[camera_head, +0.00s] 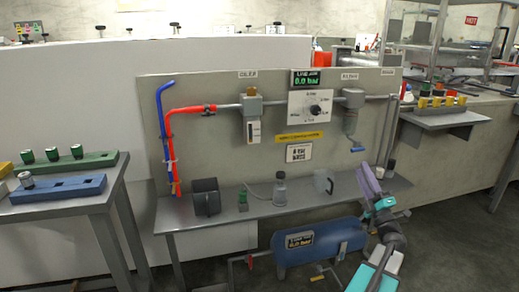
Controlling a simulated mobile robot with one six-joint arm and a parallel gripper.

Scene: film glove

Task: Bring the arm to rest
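My arm rises from the lower right edge of the head view in teal and grey. It ends in my gripper (368,178), which looks purple and points up and slightly left. My gripper is in front of the right part of the grey bench (240,216). I see nothing clearly held in it. The gap between its fingers is too small to make out.
The bench's back panel (215,150) carries a red hose, a gauge dial and a display reading 0.0 bar. A dark box (206,198), a small bottle (280,190) and a clear jug (323,183) stand on the bench. A blue tank (320,242) is below. A left table holds green and blue racks.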

